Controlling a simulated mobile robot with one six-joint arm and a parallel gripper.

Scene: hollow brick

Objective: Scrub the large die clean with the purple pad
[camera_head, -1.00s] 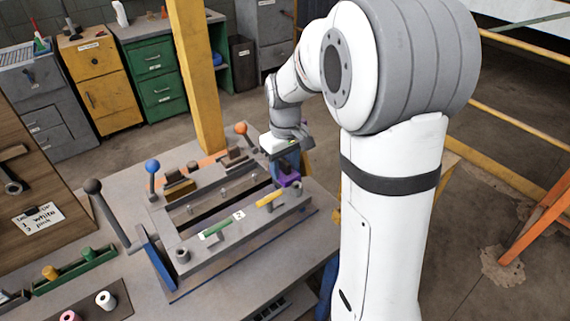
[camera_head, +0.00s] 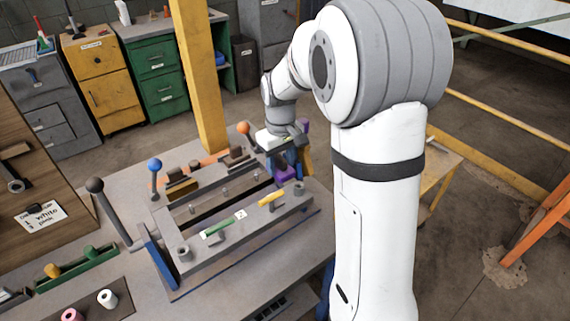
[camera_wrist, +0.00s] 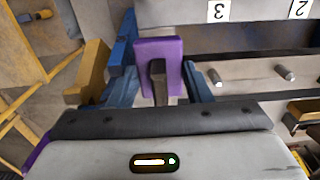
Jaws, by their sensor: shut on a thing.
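My gripper (camera_wrist: 160,88) has its blue fingers closed on the dark handle of the purple pad (camera_wrist: 160,55). In the head view, the pad (camera_head: 285,174) is at the far right end of a grey frame-like metal fixture (camera_head: 247,222) on the bench. The fixture has a long open slot with pegs. I cannot tell which part of it is the large die, nor whether the pad touches it. In the wrist view, the fixture's light grey bar (camera_wrist: 250,75) with pegs lies right of the pad.
Levers with a blue knob (camera_head: 153,165), an orange knob (camera_head: 243,128) and a dark knob (camera_head: 94,185) stand around the fixture. Green (camera_head: 218,228) and yellow (camera_head: 271,199) pieces lie on its front bar. A yellow post (camera_head: 203,90) rises behind the bench.

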